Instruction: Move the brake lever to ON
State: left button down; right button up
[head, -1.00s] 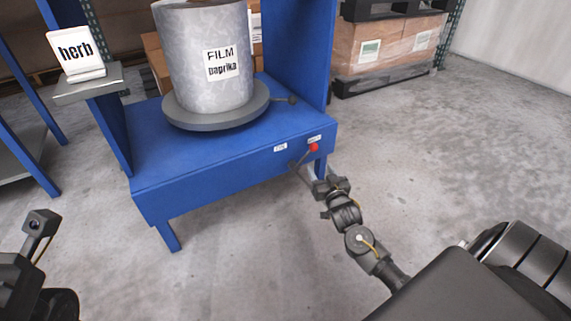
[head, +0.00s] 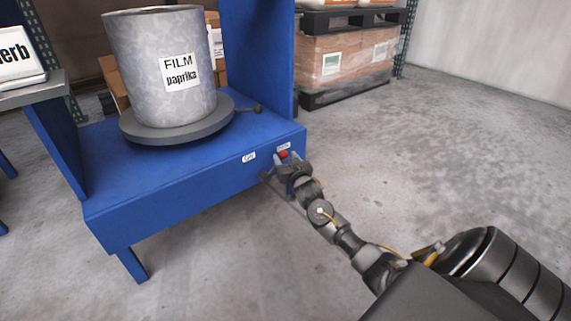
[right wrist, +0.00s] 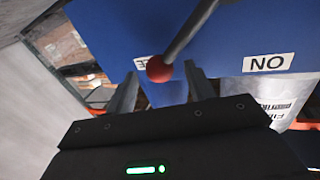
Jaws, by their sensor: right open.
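The brake lever ends in a red ball knob (head: 284,154) at the front right of the blue weigher frame (head: 190,185). In the right wrist view its grey rod runs up and right from the red knob (right wrist: 159,69). The ON label (head: 249,157) is to the left of the knob in the head view. A second label (head: 283,146) is right by the knob and partly hidden in the wrist view. My right gripper (head: 286,164) is open, its fingers on either side of the knob, without visible grip. My left gripper is out of view.
A grey drum (head: 165,75) labelled FILM paprika stands on the round plate (head: 150,138) of the weigher. A grey shelf with a herb sign (head: 15,55) is at the left. A wrapped pallet (head: 345,65) stands behind. The concrete floor to the right is clear.

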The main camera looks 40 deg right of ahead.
jog(key=shift+w+d, duration=0.15)
jog(key=shift+w, duration=0.15)
grip_shut()
dwell(0.3)
